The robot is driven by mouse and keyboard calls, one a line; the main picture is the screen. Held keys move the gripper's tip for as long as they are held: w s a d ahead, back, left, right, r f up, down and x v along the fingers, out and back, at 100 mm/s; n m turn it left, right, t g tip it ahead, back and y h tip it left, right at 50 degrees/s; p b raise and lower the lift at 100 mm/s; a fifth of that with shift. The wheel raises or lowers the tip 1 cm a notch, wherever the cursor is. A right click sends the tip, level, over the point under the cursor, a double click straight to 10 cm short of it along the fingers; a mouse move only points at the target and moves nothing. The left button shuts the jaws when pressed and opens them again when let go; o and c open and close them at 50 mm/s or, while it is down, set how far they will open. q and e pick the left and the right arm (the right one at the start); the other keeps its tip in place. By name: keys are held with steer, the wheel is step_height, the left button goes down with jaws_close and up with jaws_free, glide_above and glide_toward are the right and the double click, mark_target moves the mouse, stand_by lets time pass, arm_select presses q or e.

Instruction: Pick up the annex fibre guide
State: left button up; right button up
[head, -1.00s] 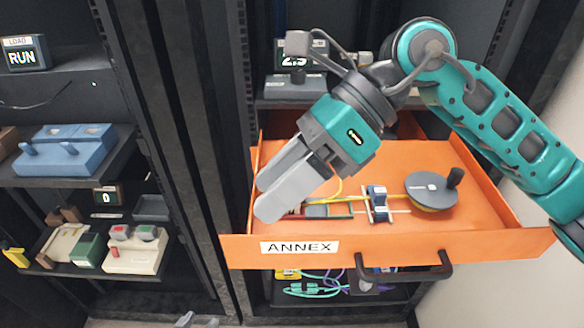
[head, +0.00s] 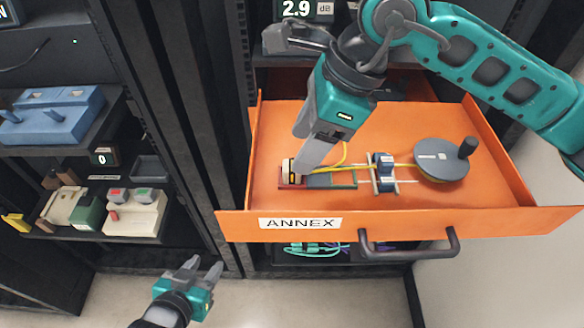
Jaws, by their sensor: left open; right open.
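The orange drawer labelled ANNEX (head: 480,218) is pulled out. In it a small cream and black block (head: 289,172) stands on the red left end of a flat red and green strip (head: 330,181). A blue piece (head: 383,168) sits on a small metal frame right of the strip. Nothing in view is labelled as the fibre guide, so I cannot tell which piece it is. My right gripper (head: 300,172) is open and points down at the cream block, partly hiding it; contact is unclear. My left gripper (head: 207,268) is open and empty, low in front of the cabinet.
A grey reel with a dark knob (head: 442,160) lies in the drawer's right side, with yellow fibre (head: 405,165) running left from it. The drawer handle (head: 408,243) sticks out in front. Shelves with a blue block (head: 52,120) and other parts stand at left.

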steer(key=x, duration=0.4)
steer(key=shift+f, duration=0.35)
steer(key=c, duration=1.1)
